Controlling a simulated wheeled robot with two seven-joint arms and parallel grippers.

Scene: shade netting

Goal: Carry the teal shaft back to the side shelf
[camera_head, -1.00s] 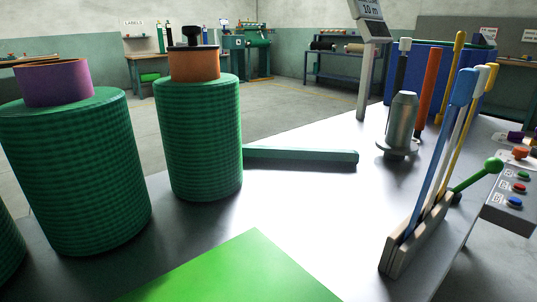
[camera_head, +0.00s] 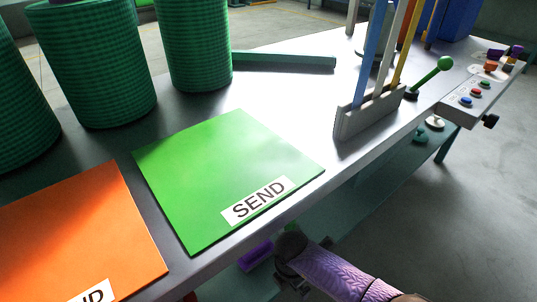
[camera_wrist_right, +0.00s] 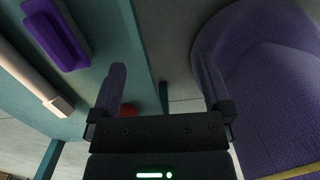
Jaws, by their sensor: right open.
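A long teal bar (camera_head: 285,60), the only shaft-like teal thing I see, lies flat on the grey table behind the green mat, its left end against or behind a green roll. I cannot tell whether it is the task's shaft. My right gripper (camera_head: 288,248) is low beside the table's front edge, its fingertips not clear in the head view. In the right wrist view my right gripper (camera_wrist_right: 163,85) has its fingers wide apart and nothing between them. A teal shelf surface (camera_wrist_right: 100,45) lies left of the fingers. My left gripper is not in view.
Green mesh rolls (camera_head: 200,45) stand at the table's back left. A green SEND mat (camera_head: 215,165) and an orange mat (camera_head: 85,235) lie in front. A slotted holder (camera_head: 365,113) keeps upright rods. A purple block (camera_wrist_right: 57,35) and pale rod (camera_wrist_right: 35,80) are on the shelf.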

